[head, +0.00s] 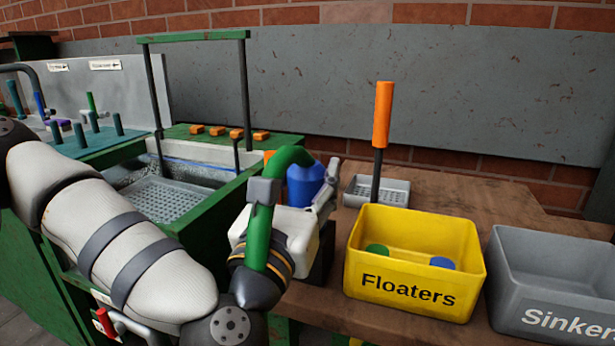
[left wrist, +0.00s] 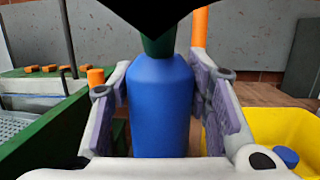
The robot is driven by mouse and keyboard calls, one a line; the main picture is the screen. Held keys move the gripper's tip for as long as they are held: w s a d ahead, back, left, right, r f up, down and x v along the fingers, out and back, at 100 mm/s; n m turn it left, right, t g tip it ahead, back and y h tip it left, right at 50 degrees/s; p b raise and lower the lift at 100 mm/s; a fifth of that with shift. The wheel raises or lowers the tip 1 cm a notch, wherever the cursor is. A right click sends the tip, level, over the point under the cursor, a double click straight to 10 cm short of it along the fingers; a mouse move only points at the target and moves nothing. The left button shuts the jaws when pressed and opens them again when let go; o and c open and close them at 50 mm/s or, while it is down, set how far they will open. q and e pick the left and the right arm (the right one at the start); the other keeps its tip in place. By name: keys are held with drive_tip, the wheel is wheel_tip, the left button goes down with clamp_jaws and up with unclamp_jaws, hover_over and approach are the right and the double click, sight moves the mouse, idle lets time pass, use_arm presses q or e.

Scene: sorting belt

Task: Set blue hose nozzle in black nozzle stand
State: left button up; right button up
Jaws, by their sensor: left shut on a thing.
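The blue hose nozzle (head: 305,185) is in my left gripper (head: 322,198), with a green hose (head: 258,235) arching from its top back along my arm. In the left wrist view the nozzle (left wrist: 160,110) is upright between the two finger pads of the gripper (left wrist: 160,100), which is shut on it. Its lower end is hidden by the gripper. A dark block (head: 321,258) shows partly under the gripper, left of the yellow bin. I cannot tell whether it is the black nozzle stand, or whether the nozzle touches it. My right gripper is not in view.
A yellow "Floaters" bin (head: 412,290) holds a green and a blue piece. A grey "Sinker" bin (head: 555,318) stands to its right. Behind is a grey basket (head: 400,190) with a tall orange handle (head: 383,115). A green-framed tank (head: 172,198) is at left. The wooden top (head: 480,200) is clear behind the bins.

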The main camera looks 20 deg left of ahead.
use_arm(q)
drive_tip(key=shift+f, duration=0.45)
drive_tip(key=o, duration=1.5)
wheel_tip(320, 180, up, 10)
drive_tip(key=shift+r, duration=0.1)
